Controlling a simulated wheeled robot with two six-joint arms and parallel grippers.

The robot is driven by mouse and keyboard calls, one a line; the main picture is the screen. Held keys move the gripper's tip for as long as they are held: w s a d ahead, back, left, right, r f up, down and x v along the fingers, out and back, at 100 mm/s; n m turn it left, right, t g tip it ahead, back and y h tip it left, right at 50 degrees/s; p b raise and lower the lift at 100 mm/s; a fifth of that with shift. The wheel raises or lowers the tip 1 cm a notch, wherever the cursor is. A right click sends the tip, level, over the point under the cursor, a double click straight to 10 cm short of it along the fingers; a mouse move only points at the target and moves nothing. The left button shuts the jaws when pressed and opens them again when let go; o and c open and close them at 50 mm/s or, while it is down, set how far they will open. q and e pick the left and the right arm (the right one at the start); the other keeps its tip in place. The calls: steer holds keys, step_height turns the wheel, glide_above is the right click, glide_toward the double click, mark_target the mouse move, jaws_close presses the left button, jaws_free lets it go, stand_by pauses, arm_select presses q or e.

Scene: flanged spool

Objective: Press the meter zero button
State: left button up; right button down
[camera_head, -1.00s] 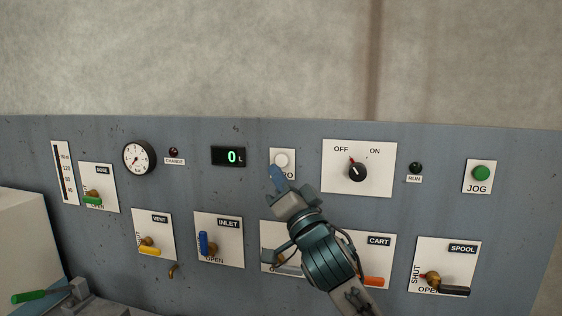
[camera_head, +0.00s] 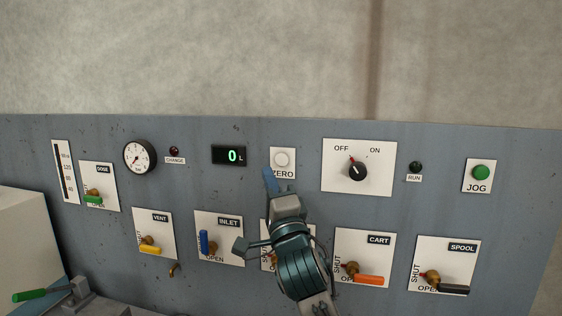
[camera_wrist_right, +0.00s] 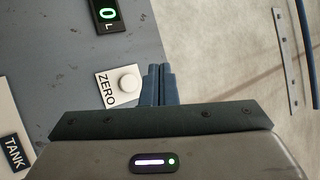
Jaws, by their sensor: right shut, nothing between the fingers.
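The white round ZERO button (camera_head: 282,159) sits on a white plate labelled ZERO, on the grey panel. In the right wrist view the button (camera_wrist_right: 129,83) is just left of my fingertips. The meter display (camera_head: 229,156) to the left of the button reads a green 0 L. My right gripper (camera_head: 270,178) is shut and empty, its blue fingers just below and left of the button in the head view. The fingers also show in the right wrist view (camera_wrist_right: 159,84). I cannot tell whether they touch the panel. My left gripper is not in view.
The OFF/ON selector (camera_head: 357,171) is to the right of the button. The INLET valve (camera_head: 204,243) and CART valve (camera_head: 369,280) flank my right arm below. A TANK plate (camera_wrist_right: 14,154) shows in the wrist view. A bare wall rises above the panel.

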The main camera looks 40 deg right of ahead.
mark_target(282, 159)
steer(key=shift+w+d+b, duration=0.65)
steer(key=shift+w+d, duration=0.7)
steer(key=shift+d, duration=0.3)
steer(key=shift+w+d+b, duration=0.6)
steer(key=shift+w+d, duration=0.75)
steer(key=shift+d, duration=0.25)
steer(key=shift+w+d+f+b, duration=0.1)
steer(key=shift+w+d+b, duration=0.1)
steer(key=shift+b, duration=0.3)
steer(key=shift+d, duration=0.1)
steer(key=shift+w, duration=0.1)
